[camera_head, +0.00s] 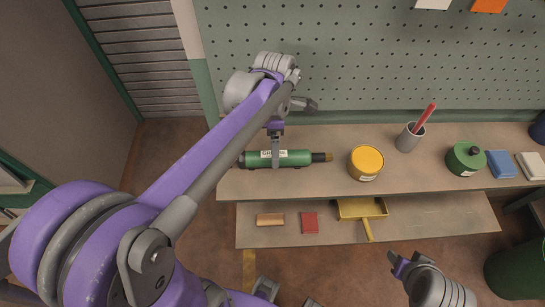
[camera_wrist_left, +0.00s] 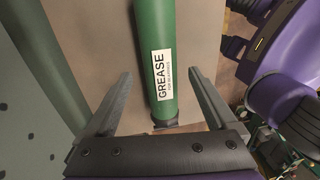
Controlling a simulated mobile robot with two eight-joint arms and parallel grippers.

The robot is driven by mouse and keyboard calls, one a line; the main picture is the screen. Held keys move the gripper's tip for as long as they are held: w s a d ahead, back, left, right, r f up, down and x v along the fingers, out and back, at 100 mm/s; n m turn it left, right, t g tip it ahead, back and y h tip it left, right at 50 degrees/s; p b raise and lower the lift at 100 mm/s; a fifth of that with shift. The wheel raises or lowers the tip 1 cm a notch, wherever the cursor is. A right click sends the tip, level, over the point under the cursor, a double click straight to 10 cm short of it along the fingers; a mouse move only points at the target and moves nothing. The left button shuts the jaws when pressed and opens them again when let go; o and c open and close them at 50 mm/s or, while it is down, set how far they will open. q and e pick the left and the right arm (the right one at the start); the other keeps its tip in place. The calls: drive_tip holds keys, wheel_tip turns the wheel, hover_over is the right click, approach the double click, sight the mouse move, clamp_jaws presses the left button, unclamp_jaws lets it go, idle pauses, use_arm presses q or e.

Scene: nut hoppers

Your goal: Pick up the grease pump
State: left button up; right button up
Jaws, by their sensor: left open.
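The grease pump (camera_head: 297,158) is a green cylinder with a white label, lying on its side on the upper shelf in the head view. Its dark, brass-tipped end points right. In the left wrist view the green barrel (camera_wrist_left: 155,30) with its "GREASE" label runs between the two fingers. My left gripper (camera_head: 276,150) is over the pump, and in the wrist view the open left gripper (camera_wrist_left: 160,88) has a finger on each side of the barrel, with gaps. My right gripper (camera_head: 400,262) is at the lower right, away from the pump; its jaw opening is unclear.
The upper shelf (camera_head: 330,187) also holds a yellow tin (camera_head: 366,161), a grey cup (camera_head: 408,138) with a red stick, a green round can (camera_head: 465,157) and a blue block (camera_head: 500,164). A green pegboard (camera_head: 350,60) stands behind. The lower shelf (camera_head: 430,220) holds a yellow dustpan (camera_head: 360,209).

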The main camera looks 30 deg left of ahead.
use_arm(q)
drive_tip(key=shift+s+f, duration=0.2)
drive_tip(key=shift+f, duration=0.6)
drive_tip(key=shift+s+f, duration=0.15)
drive_tip(key=shift+f, duration=0.6)
clamp_jaws()
